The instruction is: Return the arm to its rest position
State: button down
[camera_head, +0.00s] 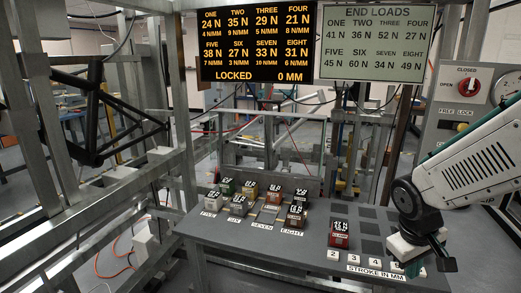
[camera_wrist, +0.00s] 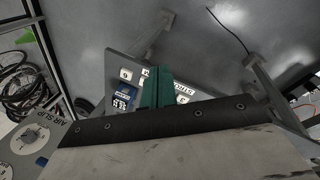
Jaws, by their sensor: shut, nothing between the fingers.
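My white arm (camera_head: 470,160) reaches in from the right in the head view, bent down at a dark wrist joint. My gripper (camera_head: 425,265) hangs over the right end of the grey bench, by the stroke buttons, partly hidden by the wrist. In the wrist view its green fingers (camera_wrist: 156,90) are together with nothing held between them. A blue labelled block (camera_wrist: 123,98) shows just left of the fingers, apart from them as far as I can tell.
The grey bench (camera_head: 300,262) carries several labelled blocks (camera_head: 240,205) and a red block (camera_head: 339,235). Numbered buttons (camera_head: 354,262) line its front edge. A control panel (camera_head: 460,105) stands behind my arm. A metal frame (camera_head: 180,120) and a dark bike frame (camera_head: 95,110) are at left.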

jog(key=s+a+r+m+y, duration=0.1)
jog(key=s+a+r, duration=0.2)
jog(key=s+r, duration=0.3)
jog(key=s+a+r+m+y, duration=0.1)
jog(key=s+a+r+m, duration=0.1)
jog(key=s+r, duration=0.4)
jog(key=shift+s+a+y, duration=0.4)
jog(key=shift+s+a, duration=0.4)
jog(key=shift+s, duration=1.4)
jog(key=shift+f, duration=0.1)
